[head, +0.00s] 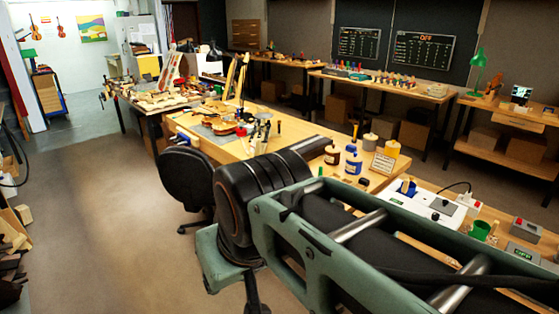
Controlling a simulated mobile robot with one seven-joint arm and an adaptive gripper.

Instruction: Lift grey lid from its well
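A white unit (421,209) sits on the bench at the right, partly hidden behind my green arm. It has a grey square panel (447,204) on top and a blue object (408,187) at its left. The grey panel may be the lid, but it is too small to tell for sure. A well is not clearly visible. My gripper is not in view; only my arm links fill the lower right foreground.
Jars stand left of the white unit, including a blue-labelled one (353,163) and a yellow one (392,148).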

